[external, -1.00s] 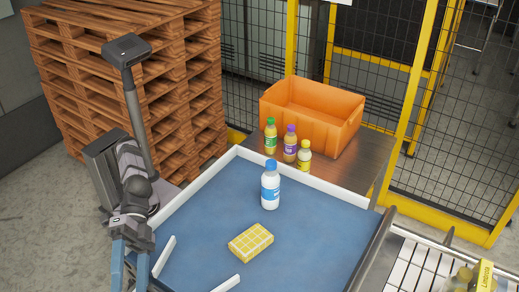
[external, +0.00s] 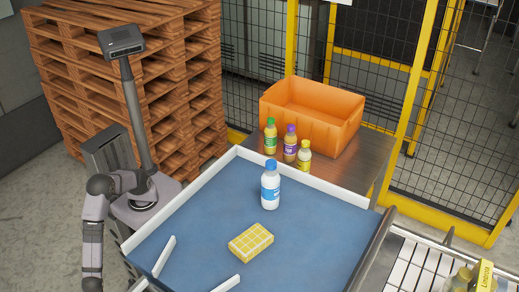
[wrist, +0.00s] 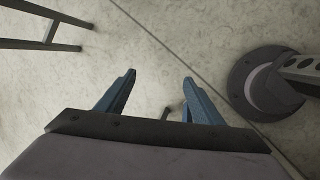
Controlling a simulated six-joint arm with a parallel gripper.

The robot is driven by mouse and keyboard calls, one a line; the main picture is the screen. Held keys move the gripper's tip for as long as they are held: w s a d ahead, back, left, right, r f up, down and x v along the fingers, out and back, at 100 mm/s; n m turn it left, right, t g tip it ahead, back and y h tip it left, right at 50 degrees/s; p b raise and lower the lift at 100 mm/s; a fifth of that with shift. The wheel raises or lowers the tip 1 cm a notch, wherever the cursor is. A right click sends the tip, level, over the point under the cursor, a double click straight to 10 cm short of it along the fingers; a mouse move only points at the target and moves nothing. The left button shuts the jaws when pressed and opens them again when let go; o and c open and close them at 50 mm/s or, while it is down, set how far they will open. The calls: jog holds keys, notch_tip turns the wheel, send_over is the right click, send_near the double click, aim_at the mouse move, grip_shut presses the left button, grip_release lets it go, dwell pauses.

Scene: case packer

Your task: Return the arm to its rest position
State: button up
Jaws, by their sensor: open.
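My gripper (wrist: 159,80) shows in the wrist view with its two blue fingers spread apart and nothing between them. It is over bare concrete floor (wrist: 150,45). In the external view my arm is folded at the left, beside the blue table (external: 200,225), and its lower part runs down out of the picture, so the gripper is hidden there.
A white bottle with a blue cap (external: 270,188) and a yellow checked pack (external: 251,242) are on the blue table. Several small bottles (external: 290,146) stand before an orange crate (external: 335,118) on a metal table. Stacked pallets (external: 150,70) rise behind my arm.

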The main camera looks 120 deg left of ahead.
jog(key=s+a+f+g+y+p, duration=0.1)
jog(key=s+a+f+y, duration=0.2)
jog(key=a, duration=0.4)
jog(key=s+a+f+y+p, duration=0.1)
jog(key=s+a+f, duration=0.25)
jog(key=a, duration=0.25)
jog(key=s+a+f+g+y+p, duration=0.1)
jog(key=s+a+f+y+p, duration=0.2)
jog(key=a, duration=0.4)
jog(key=w+a+r+m+h+p, duration=0.1)
jog(key=w+a+r, duration=0.25)
jog(key=r, duration=0.25)
jog(key=w+a+r+h+p, duration=0.1)
jog(key=w+a+r+p, duration=0.1)
jog(key=w+a+r, duration=0.3)
jog(key=w+a+r+m+h+p, duration=0.1)
jog(key=w+a+r, duration=0.15)
jog(key=r, duration=0.45)
jog(key=a+r+m+t+p, duration=0.2)
jog(key=a+r+m+p, duration=0.2)
jog(key=a+r, duration=1.1)
jog(key=shift+w+a+r+t+p, duration=0.2)
jog(key=shift+a+t+p, duration=0.1)
jog(key=shift+a, duration=0.8)
